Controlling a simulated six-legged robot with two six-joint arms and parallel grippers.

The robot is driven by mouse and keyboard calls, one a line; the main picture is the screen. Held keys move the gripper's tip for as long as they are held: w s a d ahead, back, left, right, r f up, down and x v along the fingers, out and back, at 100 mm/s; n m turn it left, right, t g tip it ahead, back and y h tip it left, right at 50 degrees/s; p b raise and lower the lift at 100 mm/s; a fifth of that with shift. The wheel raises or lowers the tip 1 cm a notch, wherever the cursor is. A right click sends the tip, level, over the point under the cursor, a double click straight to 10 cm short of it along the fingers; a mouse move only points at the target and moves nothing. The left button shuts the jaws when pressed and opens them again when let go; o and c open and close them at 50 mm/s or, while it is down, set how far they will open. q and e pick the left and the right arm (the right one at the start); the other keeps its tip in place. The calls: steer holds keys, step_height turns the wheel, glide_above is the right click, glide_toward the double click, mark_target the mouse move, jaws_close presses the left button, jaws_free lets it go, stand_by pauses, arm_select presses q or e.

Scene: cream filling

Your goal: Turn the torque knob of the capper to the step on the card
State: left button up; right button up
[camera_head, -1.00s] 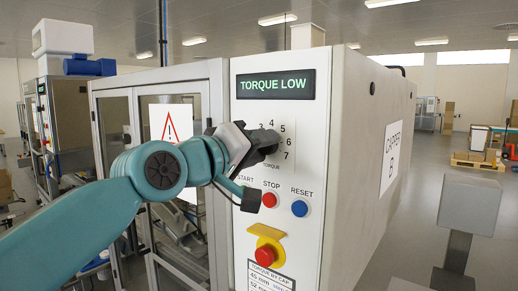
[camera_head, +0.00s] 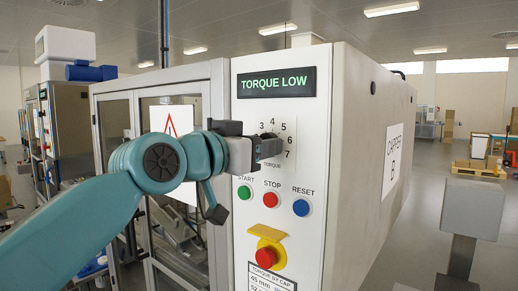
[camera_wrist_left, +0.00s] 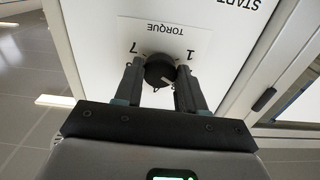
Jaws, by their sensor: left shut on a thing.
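The torque knob (camera_wrist_left: 160,70) is a round black knob with a pale pointer line, in the middle of a white dial plate (camera_wrist_left: 183,35) marked TORQUE. In the left wrist view my left gripper (camera_wrist_left: 160,78) has one finger on each side of the knob, shut on it. In the head view the left gripper (camera_head: 268,147) covers the knob and part of the dial, where 3, 4, 5, 6 and 7 show. The capper's display (camera_head: 277,83) reads TORQUE LOW. The card (camera_head: 270,278), TORQUE BY CAP, is cut off at the bottom. My right gripper is not in view.
Below the dial are a green START button (camera_head: 244,192), a red STOP button (camera_head: 270,199) and a blue RESET button (camera_head: 300,207). A red emergency stop (camera_head: 267,256) on a yellow base sits lower. A glazed guard door (camera_head: 160,110) stands left of the panel.

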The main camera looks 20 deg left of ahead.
arm_select(q)
steer(key=m, duration=0.8)
steer(key=m+b, duration=0.1)
steer(key=m, duration=0.2)
steer(key=shift+a+r+m, duration=0.1)
steer(key=shift+r+m, duration=0.25)
steer(key=shift+m, duration=0.05)
stand_by(0.4)
steer(key=o, duration=1.1)
steer(key=shift+f, duration=0.1)
steer(key=shift+c, duration=0.2)
steer(key=shift+f, duration=0.1)
